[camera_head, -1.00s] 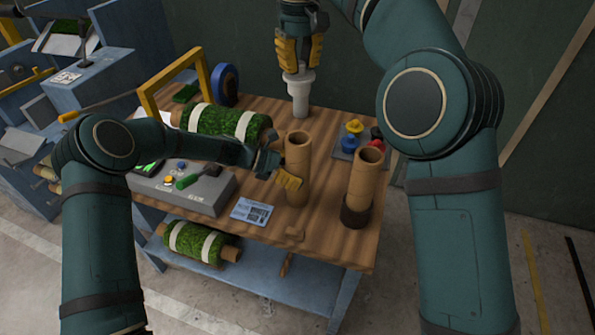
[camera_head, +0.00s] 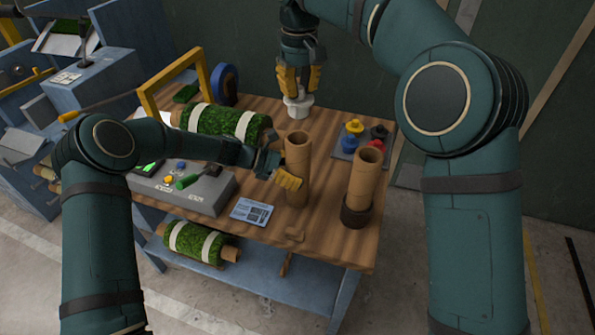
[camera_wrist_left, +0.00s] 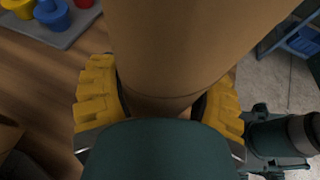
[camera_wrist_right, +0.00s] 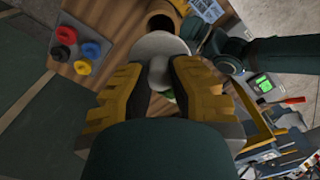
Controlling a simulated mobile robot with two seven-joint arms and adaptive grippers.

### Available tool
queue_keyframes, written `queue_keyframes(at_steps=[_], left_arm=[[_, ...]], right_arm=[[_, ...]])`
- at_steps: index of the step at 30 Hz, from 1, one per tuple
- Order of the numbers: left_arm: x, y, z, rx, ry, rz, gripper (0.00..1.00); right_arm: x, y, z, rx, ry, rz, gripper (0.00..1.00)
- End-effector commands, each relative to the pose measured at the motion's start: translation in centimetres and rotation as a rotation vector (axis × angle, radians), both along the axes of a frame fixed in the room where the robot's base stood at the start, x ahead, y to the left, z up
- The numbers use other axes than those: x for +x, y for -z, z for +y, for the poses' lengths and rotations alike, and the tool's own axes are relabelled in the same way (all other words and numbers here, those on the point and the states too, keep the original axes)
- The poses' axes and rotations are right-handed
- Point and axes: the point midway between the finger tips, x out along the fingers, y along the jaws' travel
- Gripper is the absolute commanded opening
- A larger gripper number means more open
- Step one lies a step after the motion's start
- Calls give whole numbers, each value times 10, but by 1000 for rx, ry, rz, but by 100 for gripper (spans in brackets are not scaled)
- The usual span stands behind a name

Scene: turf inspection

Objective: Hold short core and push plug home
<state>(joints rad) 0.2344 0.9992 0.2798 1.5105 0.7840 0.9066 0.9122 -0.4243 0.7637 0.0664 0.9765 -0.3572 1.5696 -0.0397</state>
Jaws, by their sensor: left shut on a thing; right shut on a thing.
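A tan cardboard core (camera_head: 298,170) stands upright near the middle of the bench. My left gripper (camera_head: 289,180) is shut around its lower half. In the left wrist view the core (camera_wrist_left: 190,40) rises between my yellow fingers (camera_wrist_left: 158,110). Its open top looks dark, and I cannot see a plug inside. My right gripper (camera_head: 299,82) is shut on a white flanged piece (camera_head: 298,101), low over the bench behind the core. This piece also shows in the right wrist view (camera_wrist_right: 158,47), apart from the core's open top (camera_wrist_right: 161,22). Its lower end is short in view.
A second tan core (camera_head: 364,178) stands in a dark base at the right. Coloured knobs sit on a grey pad (camera_head: 343,157) behind it. A turf roll (camera_head: 222,122), a grey control box (camera_head: 200,190) and a printed card (camera_head: 251,212) lie to the left.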

Motion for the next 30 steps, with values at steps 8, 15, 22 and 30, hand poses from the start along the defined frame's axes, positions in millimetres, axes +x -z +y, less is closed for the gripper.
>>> queue_keyframes(at_steps=[8,15,22,30], left_arm=[[0,-1,0,-1,0,-1,24],[0,-1,0,-1,0,-1,24],[0,-1,0,-1,0,-1,24],[0,-1,0,-1,0,-1,24]], right_arm=[[0,15,0,-1,1,1,0],[0,28,0,-1,1,2,0],[0,41,0,-1,1,2,0],[0,53,0,0,1,0,0]])
